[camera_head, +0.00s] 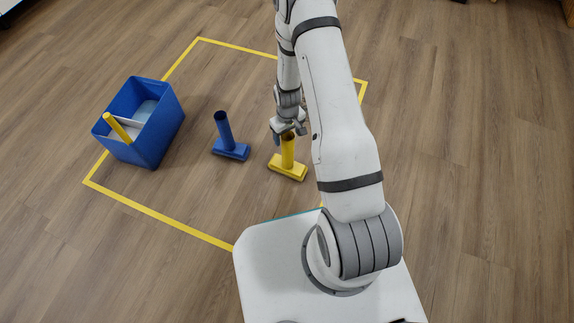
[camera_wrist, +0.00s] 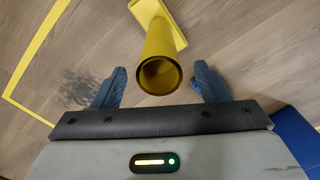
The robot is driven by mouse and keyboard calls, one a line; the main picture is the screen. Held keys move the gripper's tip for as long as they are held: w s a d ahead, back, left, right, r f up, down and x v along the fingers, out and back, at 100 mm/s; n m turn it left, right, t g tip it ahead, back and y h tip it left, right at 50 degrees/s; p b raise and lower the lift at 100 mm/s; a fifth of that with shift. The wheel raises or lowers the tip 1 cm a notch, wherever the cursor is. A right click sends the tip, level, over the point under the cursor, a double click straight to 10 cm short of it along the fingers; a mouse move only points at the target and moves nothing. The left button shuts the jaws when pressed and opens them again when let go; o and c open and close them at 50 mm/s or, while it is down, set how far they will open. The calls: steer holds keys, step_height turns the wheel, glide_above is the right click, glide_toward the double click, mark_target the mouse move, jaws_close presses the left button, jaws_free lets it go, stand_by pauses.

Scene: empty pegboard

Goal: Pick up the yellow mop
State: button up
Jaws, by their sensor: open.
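The yellow mop (camera_head: 287,162) stands upright on the floor, its handle rising from a flat yellow base. My gripper (camera_head: 288,130) is at the top of its handle. In the wrist view the hollow top end of the yellow mop (camera_wrist: 160,72) faces the camera, and its base shows beyond at the top. My gripper (camera_wrist: 160,88) is open there, with one blue finger on each side of the handle and a visible gap on both sides. The arm and gripper partly cover the handle's top in the head view.
A blue mop (camera_head: 225,138) stands upright to the left of the yellow one. A blue bin (camera_head: 150,135) farther left holds a yellow stick-like thing (camera_head: 117,127) and a white divider. Yellow tape (camera_head: 160,217) outlines an area of wooden floor, with bare floor behind the mops.

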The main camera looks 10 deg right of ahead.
mark_target(288, 154)
step_height(288, 154, down, 4)
steer(key=shift+r+b, duration=0.1)
steer(key=shift+b, duration=0.65)
steer(key=shift+r, duration=0.1)
steer(key=shift+c, duration=0.5)
jaws_close()
